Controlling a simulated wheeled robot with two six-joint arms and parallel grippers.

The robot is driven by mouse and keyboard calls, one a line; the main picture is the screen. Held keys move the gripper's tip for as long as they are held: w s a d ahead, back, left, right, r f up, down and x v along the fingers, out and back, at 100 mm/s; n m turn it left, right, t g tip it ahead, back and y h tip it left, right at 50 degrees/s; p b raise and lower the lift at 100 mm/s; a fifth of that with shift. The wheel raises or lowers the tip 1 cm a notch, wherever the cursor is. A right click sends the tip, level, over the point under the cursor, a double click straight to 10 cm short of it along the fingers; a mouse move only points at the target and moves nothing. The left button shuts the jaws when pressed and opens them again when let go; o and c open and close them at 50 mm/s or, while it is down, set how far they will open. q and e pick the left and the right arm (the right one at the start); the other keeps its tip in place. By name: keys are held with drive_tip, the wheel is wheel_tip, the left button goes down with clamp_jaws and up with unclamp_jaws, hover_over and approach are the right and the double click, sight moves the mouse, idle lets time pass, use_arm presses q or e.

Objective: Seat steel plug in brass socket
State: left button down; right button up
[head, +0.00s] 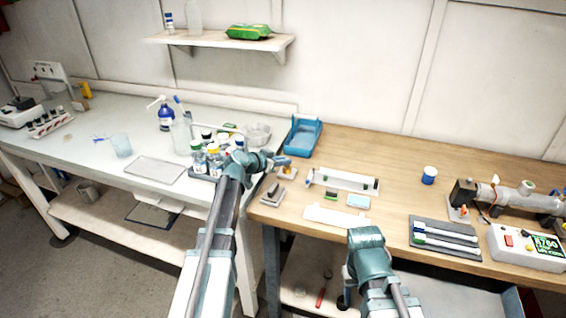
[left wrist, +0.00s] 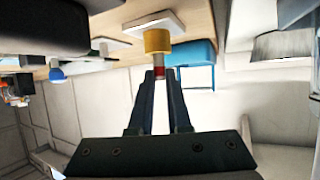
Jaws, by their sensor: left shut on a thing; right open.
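My left gripper (head: 279,161) is over the left end of the wooden bench. In the left wrist view its fingers (left wrist: 159,76) are shut on the steel plug (left wrist: 158,61), a short piece with a grey shank and a red part between the fingertips. The brass socket (left wrist: 157,41), a yellow cylinder on a pale base, lies directly beyond the plug, in line with it. The plug's far end meets the socket's outline; I cannot tell how deep it sits. In the head view the socket (head: 288,172) is small and partly hidden. My right gripper (head: 346,292) is low before the bench, its fingers barely visible.
A blue tray (head: 303,134) stands behind the socket. A grey block (head: 272,194) lies nearer the bench edge. Bottles (head: 215,157) crowd the white table to the left. A white fixture (head: 345,181) lies to the right. Bare wood lies at the bench's back middle.

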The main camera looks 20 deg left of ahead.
use_arm(q)
drive_tip(key=c, duration=0.9)
unclamp_jaws()
drive_tip(key=shift+f, duration=0.1)
drive_tip(key=shift+o, duration=0.2)
drive_tip(key=shift+r, duration=0.25)
drive_tip(key=p+v, duration=0.5)
drive_tip(key=v, duration=0.7)
drive_tip(key=shift+p, duration=0.3)
drive_tip(key=shift+s+f, duration=0.1)
